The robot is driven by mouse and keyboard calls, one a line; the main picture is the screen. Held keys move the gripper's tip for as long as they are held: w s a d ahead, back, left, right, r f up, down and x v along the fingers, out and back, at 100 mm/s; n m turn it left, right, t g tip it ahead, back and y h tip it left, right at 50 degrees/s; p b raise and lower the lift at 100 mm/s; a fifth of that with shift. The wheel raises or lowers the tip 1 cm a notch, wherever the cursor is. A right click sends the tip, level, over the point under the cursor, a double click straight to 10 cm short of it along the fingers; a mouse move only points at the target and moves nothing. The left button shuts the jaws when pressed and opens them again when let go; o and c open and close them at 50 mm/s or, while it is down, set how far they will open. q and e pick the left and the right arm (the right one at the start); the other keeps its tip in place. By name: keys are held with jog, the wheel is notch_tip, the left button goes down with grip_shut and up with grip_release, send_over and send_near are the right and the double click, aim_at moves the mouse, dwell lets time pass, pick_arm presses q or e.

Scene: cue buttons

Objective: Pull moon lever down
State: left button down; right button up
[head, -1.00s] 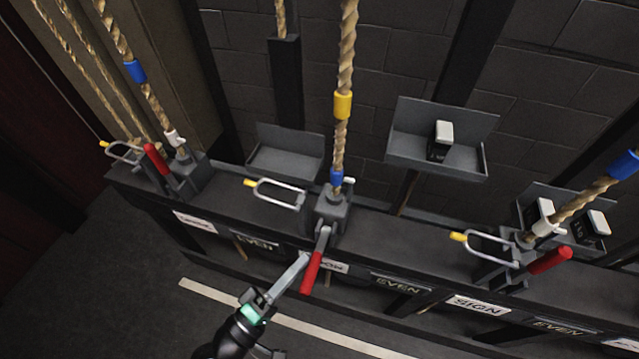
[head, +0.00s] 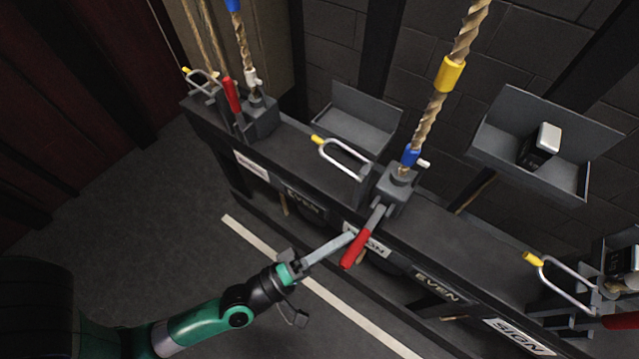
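The moon lever (head: 357,248) is the middle one, with a grey arm and a red grip. It slants down and forward from its grey rope block (head: 396,188), in front of a white label (head: 377,243) whose visible letters end in "ON". My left gripper (head: 350,238) reaches in from the lower left. Its long grey fingers end right beside the upper part of the red grip. I cannot tell whether they touch it or how far apart they are. My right gripper is not in view.
Another red lever (head: 231,95) stands upright at the left. A third (head: 620,321) is cut off at the right edge. Yellow-tipped wire loops (head: 345,155) stick out along the dark rail. Grey trays (head: 360,118) hang behind. The floor in front is clear.

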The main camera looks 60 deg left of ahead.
pick_arm(q)
jog(key=shift+d+f, duration=0.1)
jog(key=shift+d, duration=0.05)
jog(key=p+v, duration=0.2)
jog(key=v, duration=0.9)
jog(key=shift+s+a, duration=0.25)
jog(key=shift+s, duration=0.05)
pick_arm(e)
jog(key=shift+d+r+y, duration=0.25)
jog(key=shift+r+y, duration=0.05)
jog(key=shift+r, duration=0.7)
